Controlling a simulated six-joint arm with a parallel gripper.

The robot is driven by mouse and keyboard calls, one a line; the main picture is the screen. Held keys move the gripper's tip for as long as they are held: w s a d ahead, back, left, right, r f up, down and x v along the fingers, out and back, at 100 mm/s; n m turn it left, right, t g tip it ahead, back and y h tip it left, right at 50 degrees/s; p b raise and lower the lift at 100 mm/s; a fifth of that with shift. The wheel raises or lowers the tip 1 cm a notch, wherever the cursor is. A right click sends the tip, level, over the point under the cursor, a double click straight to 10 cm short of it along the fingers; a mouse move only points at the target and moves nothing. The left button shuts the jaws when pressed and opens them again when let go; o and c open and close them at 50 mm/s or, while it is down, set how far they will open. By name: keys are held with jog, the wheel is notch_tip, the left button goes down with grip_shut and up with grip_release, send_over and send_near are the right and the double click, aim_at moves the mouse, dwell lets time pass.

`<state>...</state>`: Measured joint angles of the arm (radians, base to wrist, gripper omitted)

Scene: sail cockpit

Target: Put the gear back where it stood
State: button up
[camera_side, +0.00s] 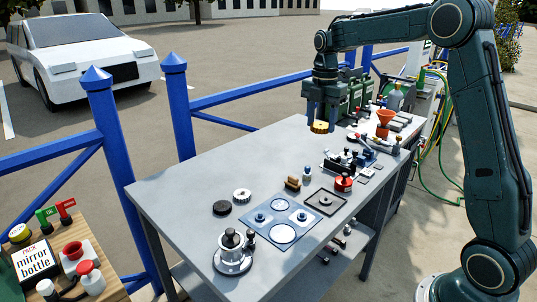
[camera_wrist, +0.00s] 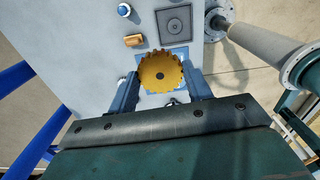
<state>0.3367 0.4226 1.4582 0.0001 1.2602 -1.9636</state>
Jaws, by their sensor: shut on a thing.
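My gripper (camera_side: 322,120) is shut on a yellow toothed gear (camera_side: 319,127) and holds it flat, well above the grey table. In the wrist view the gear (camera_wrist: 160,72) sits between the two fingers of the gripper (camera_wrist: 161,84), with its dark centre hole facing the camera. A blue plate (camera_side: 262,232) with several round places lies on the table, nearer the side camera than the gear. Small posts stand in some of its round places; one large pale disc lies bare. In the wrist view the gear hides much of the plate.
A white gear (camera_side: 241,196) and a black disc (camera_side: 222,208) lie left of the plate. A winch (camera_side: 233,258), a dark square tray (camera_side: 325,201), a wooden block (camera_side: 291,183) and a red-topped item (camera_side: 343,183) stand around it. The table's far left is clear.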

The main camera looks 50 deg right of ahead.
jog(key=w+a+m, duration=0.1)
jog(key=w+a, duration=0.2)
jog(key=w, duration=0.5)
jog(key=m, duration=0.2)
send_over(263, 188)
jog(key=shift+f, duration=1.35)
notch_tip(263, 188, down, 16)
jog(key=shift+r, duration=0.1)
jog(key=shift+f, duration=2.15)
jog(key=shift+f, duration=0.15)
